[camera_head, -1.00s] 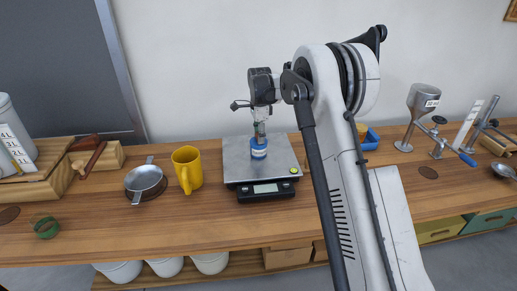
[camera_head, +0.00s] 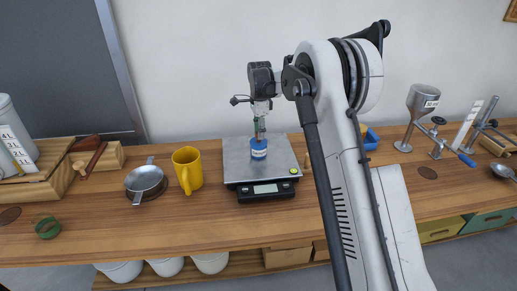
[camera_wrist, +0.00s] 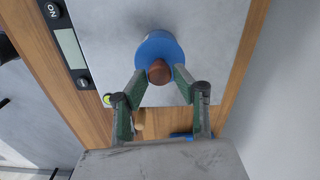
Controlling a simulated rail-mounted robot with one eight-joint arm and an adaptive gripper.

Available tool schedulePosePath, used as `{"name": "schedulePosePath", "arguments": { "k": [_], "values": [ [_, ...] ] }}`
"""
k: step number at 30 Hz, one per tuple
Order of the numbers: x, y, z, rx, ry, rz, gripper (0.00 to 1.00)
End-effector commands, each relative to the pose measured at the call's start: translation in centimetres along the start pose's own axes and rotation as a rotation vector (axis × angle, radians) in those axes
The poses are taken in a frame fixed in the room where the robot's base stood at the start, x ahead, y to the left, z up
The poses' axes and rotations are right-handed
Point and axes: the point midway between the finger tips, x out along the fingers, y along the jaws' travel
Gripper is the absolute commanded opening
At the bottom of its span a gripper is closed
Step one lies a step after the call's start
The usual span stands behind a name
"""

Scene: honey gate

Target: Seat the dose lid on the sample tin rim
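The sample tin (camera_head: 259,153) stands upright on the scale's metal plate, with a blue body and a pale label band. The blue dose lid (camera_wrist: 152,49) with its round brown knob (camera_wrist: 158,72) shows from above in the wrist view and hides the tin there. The lid appears to be on top of the tin; whether it sits fully flush I cannot tell. My gripper (camera_wrist: 161,79) is open, with one green fingertip on each side of the knob and a small gap on both sides. In the head view my gripper (camera_head: 260,131) is just above the tin.
The scale (camera_head: 232,160) has its display in front. A yellow mug (camera_head: 187,170) and a metal pan (camera_head: 146,182) stand left of it. A blue container (camera_head: 371,139) is behind my arm. A metal funnel stand (camera_head: 421,103) is at the right. The front counter is mostly clear.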

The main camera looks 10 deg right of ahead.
Motion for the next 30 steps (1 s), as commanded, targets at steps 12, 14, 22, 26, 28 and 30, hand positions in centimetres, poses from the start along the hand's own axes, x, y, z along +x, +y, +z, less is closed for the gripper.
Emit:
{"name": "schedulePosePath", "arguments": {
  "k": [12, 14, 22, 26, 28, 30],
  "values": [
    [-1.07, 0.01, 0.00, 0.000, 0.000, 0.000, 0.28],
    [-1.10, 0.01, 0.00, 0.000, 0.000, 0.000, 0.28],
    [-1.07, 0.00, 0.00, 0.000, 0.000, 0.000, 0.36],
    [-1.07, 0.00, 0.00, 0.000, 0.000, 0.000, 0.50],
    [-1.06, 0.00, 0.00, 0.000, 0.000, 0.000, 0.50],
    [-1.06, 0.00, 0.00, 0.000, 0.000, 0.000, 0.50]
  ]
}}
